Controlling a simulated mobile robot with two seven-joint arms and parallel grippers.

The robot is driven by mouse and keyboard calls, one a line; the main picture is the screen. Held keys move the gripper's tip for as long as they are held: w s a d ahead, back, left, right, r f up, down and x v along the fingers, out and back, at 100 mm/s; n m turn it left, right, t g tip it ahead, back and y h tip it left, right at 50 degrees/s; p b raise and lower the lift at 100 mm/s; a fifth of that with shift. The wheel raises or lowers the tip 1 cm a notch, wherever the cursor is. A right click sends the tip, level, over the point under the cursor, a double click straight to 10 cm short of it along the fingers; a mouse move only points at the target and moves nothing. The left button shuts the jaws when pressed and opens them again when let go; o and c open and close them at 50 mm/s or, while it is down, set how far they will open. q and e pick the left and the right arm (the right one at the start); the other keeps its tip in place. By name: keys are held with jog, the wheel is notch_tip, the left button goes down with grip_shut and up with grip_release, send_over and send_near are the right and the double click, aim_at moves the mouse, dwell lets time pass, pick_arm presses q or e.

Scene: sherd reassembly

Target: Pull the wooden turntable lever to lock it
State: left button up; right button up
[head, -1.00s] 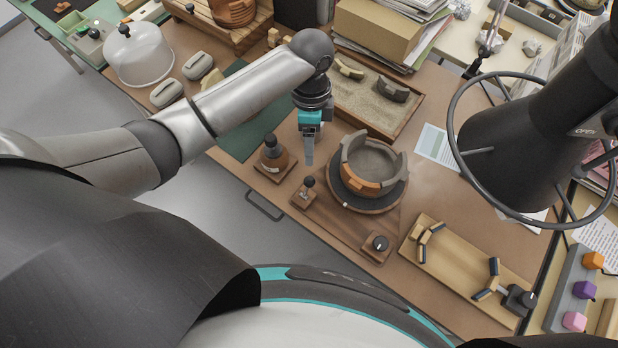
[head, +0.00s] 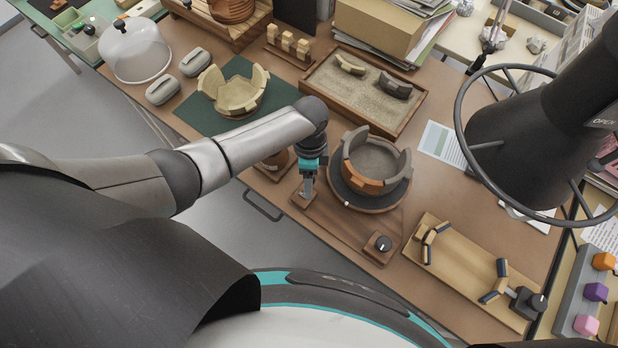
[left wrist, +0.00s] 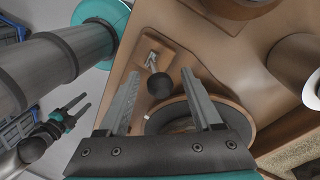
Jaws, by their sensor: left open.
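The turntable (head: 346,195) is a dark disc on a wooden base, carrying a partly rebuilt orange-and-grey vessel (head: 374,165). The lever's small wooden mount (head: 299,203) is on the base's left corner. My left gripper (head: 307,192) points down over it and hides most of the lever in the head view. In the left wrist view, the lever's black ball knob (left wrist: 160,86) shows between the two spread fingers of my left gripper (left wrist: 163,88); I see no clear contact. My right gripper (left wrist: 76,108) hangs far off at the lower left there, its fingers apart and empty.
A dark knob (head: 383,243) stands on the base's front corner. A large ringed dark funnel (head: 520,140) hangs at right.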

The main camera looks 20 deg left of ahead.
pick_arm(q)
grip_shut()
dwell(0.6)
dwell(0.9)
